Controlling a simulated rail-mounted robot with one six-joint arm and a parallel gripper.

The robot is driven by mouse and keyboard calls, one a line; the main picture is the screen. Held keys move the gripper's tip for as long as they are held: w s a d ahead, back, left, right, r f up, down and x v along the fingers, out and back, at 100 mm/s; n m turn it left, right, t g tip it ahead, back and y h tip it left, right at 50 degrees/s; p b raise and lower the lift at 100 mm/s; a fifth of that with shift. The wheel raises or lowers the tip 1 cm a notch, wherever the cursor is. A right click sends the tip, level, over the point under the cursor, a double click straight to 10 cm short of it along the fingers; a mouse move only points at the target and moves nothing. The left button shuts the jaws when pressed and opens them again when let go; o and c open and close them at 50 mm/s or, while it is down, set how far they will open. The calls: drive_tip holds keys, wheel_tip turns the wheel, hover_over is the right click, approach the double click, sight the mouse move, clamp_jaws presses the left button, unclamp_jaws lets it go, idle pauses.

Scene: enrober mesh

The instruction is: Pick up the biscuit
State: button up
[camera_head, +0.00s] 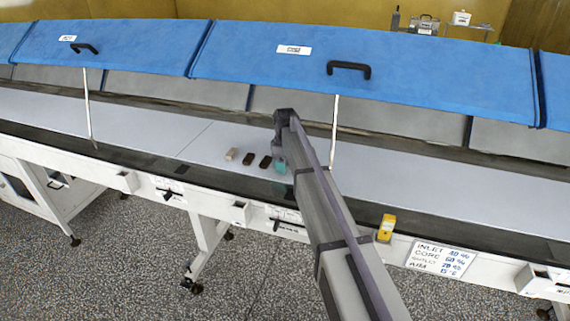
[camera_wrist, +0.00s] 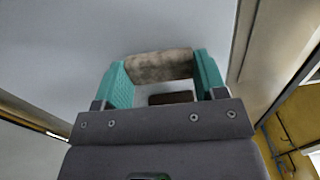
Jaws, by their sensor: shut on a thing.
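My gripper (camera_head: 280,166) is over the pale belt in the head view, right beside a short row of small pieces. In the wrist view its two teal fingers are shut on a mottled beige-brown biscuit (camera_wrist: 158,66), which spans the space between them. The held biscuit cannot be made out in the head view, where my arm and gripper cover that spot.
On the belt (camera_head: 210,150), a pale piece (camera_head: 231,154), a brown piece (camera_head: 249,158) and a dark piece (camera_head: 265,161) lie in a row. Raised blue covers (camera_head: 280,70) on thin struts (camera_head: 334,135) hang above. A yellow device (camera_head: 386,228) sits on the front rail.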

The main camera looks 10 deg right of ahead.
wheel_tip(320, 180, up, 4)
drive_tip(key=p, duration=0.3)
drive_tip(key=shift+f, duration=0.1)
drive_tip(key=s+a, duration=0.3)
drive_tip(key=s, duration=0.2)
drive_tip(key=s+a, duration=0.3)
drive_tip(key=s, duration=0.2)
drive_tip(key=s+a, duration=0.3)
drive_tip(key=s, duration=0.2)
drive_tip(key=shift+s+f+b, duration=0.3)
drive_tip(key=shift+s+f, duration=0.1)
